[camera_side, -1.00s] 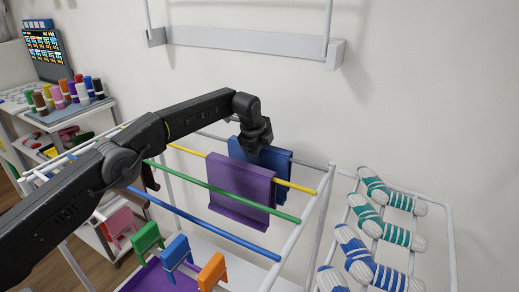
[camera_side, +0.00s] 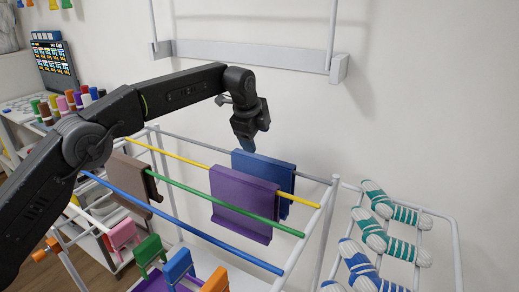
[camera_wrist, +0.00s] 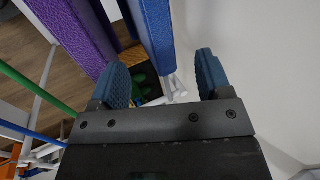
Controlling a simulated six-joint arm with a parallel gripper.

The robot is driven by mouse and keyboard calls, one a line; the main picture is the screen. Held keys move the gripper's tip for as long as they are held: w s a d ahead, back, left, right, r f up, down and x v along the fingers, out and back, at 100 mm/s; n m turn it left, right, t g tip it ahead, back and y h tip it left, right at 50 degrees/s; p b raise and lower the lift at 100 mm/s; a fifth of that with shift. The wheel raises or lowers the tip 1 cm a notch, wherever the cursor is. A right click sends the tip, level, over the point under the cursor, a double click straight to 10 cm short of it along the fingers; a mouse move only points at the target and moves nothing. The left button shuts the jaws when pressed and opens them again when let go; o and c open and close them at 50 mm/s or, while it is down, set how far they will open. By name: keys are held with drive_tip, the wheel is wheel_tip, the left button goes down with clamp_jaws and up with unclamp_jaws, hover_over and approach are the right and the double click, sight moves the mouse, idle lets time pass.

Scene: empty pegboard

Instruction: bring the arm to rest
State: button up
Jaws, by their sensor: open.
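My gripper (camera_side: 248,143) is open and empty, raised just above the rack's back bars in the side view. Its two blue-padded fingers stand apart in the wrist view (camera_wrist: 166,85). A blue cloth (camera_side: 266,170) hangs folded over the grey back bar, below my gripper. It shows as a blue band (camera_wrist: 158,32) ahead of the fingers in the wrist view. A purple cloth (camera_side: 243,205) hangs over the yellow bar in front of it; it also shows in the wrist view (camera_wrist: 74,35). A brown cloth (camera_side: 133,180) hangs farther left, partly behind my arm.
Rolled striped socks (camera_side: 385,232) lie on a white rack at the right. A wall bracket (camera_side: 250,53) is above. The space beside my gripper is free.

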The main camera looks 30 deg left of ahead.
drive_tip(key=s+a+r+n, duration=0.35)
drive_tip(key=s+r, duration=0.25)
drive_tip(key=s, duration=0.4)
drive_tip(key=s+a+r+n, duration=0.3)
drive_tip(key=s+r+n, duration=0.25)
drive_tip(key=s, duration=0.45)
drive_tip(key=s+a+f+n, duration=0.1)
drive_tip(key=s+f+n, duration=0.2)
drive_tip(key=s, duration=0.4)
drive_tip(key=s+f+n, duration=0.3)
drive_tip(key=s, duration=0.5)
drive_tip(key=s+a+f+n+t, duration=0.1)
drive_tip(key=s+f+n, duration=0.2)
drive_tip(key=s, duration=0.5)
drive_tip(key=shift+s+a, duration=0.25)
drive_tip(key=shift+a, duration=0.05)
